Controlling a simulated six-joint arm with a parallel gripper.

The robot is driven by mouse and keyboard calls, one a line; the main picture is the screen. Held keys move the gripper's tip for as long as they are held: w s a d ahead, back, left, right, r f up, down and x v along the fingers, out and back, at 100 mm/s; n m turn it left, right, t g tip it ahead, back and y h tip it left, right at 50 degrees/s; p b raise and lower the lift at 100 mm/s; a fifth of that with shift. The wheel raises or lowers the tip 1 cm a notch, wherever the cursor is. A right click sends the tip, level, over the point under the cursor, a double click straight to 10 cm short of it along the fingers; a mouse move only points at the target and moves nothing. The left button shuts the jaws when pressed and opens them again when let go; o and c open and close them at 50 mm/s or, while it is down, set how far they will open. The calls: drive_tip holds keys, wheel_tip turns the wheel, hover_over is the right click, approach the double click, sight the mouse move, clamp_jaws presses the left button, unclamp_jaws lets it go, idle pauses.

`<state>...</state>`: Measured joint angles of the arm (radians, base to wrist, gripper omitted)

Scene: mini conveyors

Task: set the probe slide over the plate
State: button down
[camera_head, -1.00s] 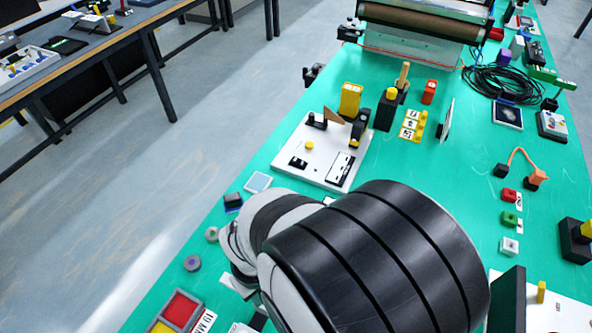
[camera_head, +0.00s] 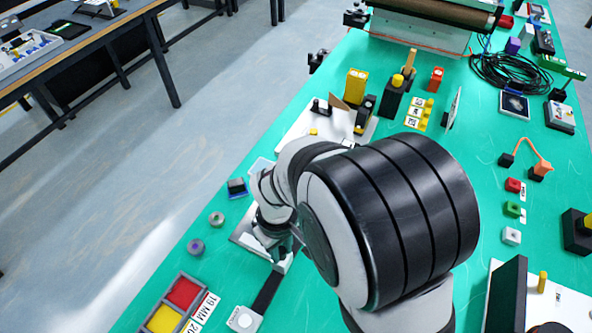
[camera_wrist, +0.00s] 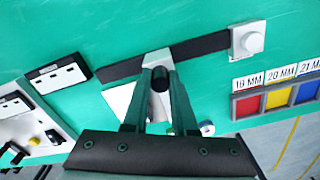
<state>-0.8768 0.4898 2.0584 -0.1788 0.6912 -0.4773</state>
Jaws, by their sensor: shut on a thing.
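My gripper (camera_wrist: 160,85) is shut on the dark round knob (camera_wrist: 161,76) of the probe slide, in the middle of the wrist view. The slide's light grey body (camera_wrist: 157,58) sits on a black rail (camera_wrist: 205,47), which also shows in the head view (camera_head: 268,290). A pale flat plate (camera_wrist: 118,102) lies beside the rail, partly behind my left finger in the wrist view. I cannot tell whether the probe is over it. In the head view my gripper (camera_head: 285,248) is partly hidden by my arm.
A white block with a round knob (camera_wrist: 247,40) stands at the rail's end. A tray with red, yellow and blue compartments (camera_wrist: 277,102) lies to the right in the wrist view. A white board (camera_head: 300,128) with fixtures stands farther back in the head view.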

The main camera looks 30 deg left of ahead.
drive_tip(key=w, duration=0.7)
drive_tip(key=shift+w, duration=0.2)
drive_tip(key=c, duration=0.8)
unclamp_jaws()
drive_tip(key=shift+o, duration=0.4)
drive_tip(key=shift+s+r, duration=0.1)
wheel_tip(320, 180, up, 16)
drive_tip(key=shift+f, duration=0.2)
